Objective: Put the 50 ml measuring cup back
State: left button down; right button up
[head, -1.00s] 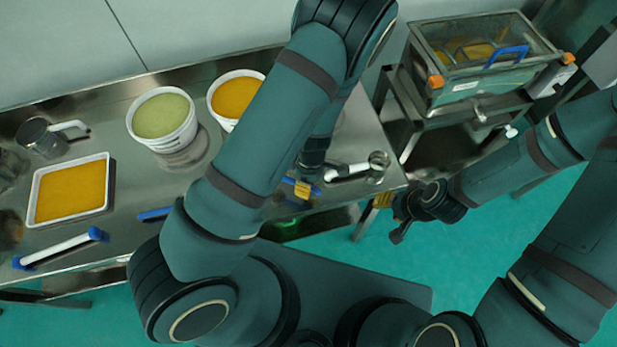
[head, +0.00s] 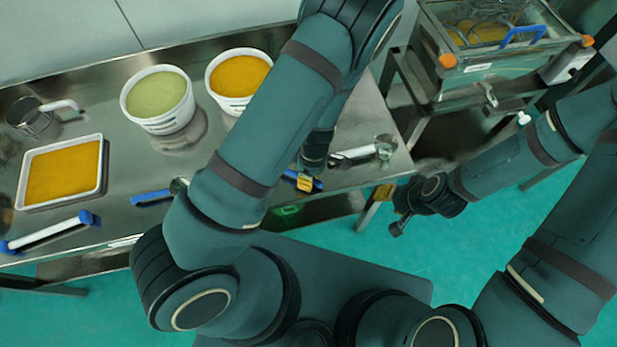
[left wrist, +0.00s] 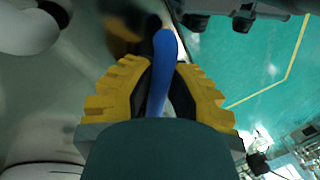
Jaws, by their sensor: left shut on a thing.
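My left gripper (head: 305,178) is low over the front edge of the steel table. In the left wrist view its yellow fingers (left wrist: 158,95) are shut on a blue handle (left wrist: 163,70). A bit of this blue handle (head: 318,185) shows beside the fingers in the head view. The rest of the held tool is hidden, so I cannot tell its size. A small metal cup with a white handle (head: 352,157) lies near the table's right corner. A larger metal cup (head: 30,120) stands at the far left. My right gripper (head: 391,208) is open and empty, off the table.
A tub of green powder (head: 157,100), a tub of orange powder (head: 228,102) and a white tray (head: 103,178) of orange powder stand on the table (head: 130,155). A blue-ended white tool (head: 50,233) and a blue-handled tool (head: 152,198) lie in front. The sieve machine (head: 490,72) is back right.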

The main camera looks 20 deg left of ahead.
pick_arm(q)
jog(key=shift+f, duration=0.35)
dwell(0.4)
jog(key=shift+c, duration=1.7)
grip_release()
jog(key=shift+s+p+v, duration=0.2)
jog(key=shift+p+v, duration=0.45)
jog(key=shift+v, duration=0.15)
jog(key=shift+s+p+v, duration=0.15)
jog(key=shift+p+v, duration=0.5)
jog(key=shift+v, duration=0.1)
jog(key=shift+s+p+v, duration=0.2)
jog(key=shift+p+v, duration=0.45)
jog(key=shift+v, duration=0.15)
jog(key=shift+a+r+p, duration=0.1)
jog(key=shift+r+p, duration=0.8)
jog(key=shift+r, duration=0.35)
jog(key=shift+s+f, duration=0.1)
jog(key=shift+s, duration=0.05)
